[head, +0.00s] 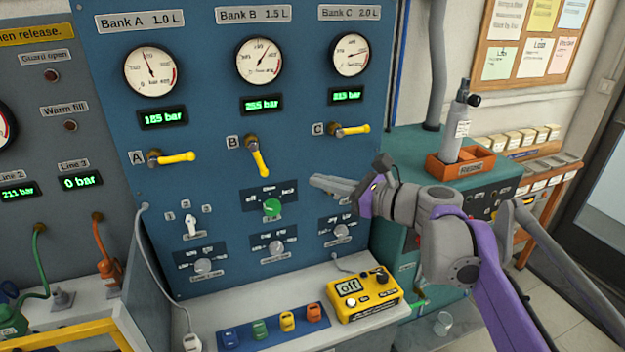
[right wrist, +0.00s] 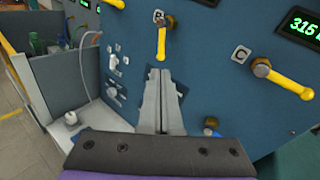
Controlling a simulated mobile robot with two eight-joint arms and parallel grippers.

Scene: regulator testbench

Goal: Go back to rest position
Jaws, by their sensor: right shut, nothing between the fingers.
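My right gripper (head: 335,186) is raised in front of the blue panel (head: 215,110), below the yellow valve handles and to the right of a green knob (head: 272,207). Its fingers are shut and empty. In the right wrist view the closed fingers (right wrist: 162,85) point toward the panel, with valve handle B (right wrist: 161,42) above them and valve handle C (right wrist: 290,86) to the right. I see no contact with the panel or handles. My left gripper is not in view.
A shelf below the panel holds a yellow meter reading "off" (head: 362,297) and several coloured blocks (head: 287,321). An orange tray (head: 461,162) with a grey cylinder stands at right. A yellow frame (head: 75,332) is at lower left. Open floor shows at lower right.

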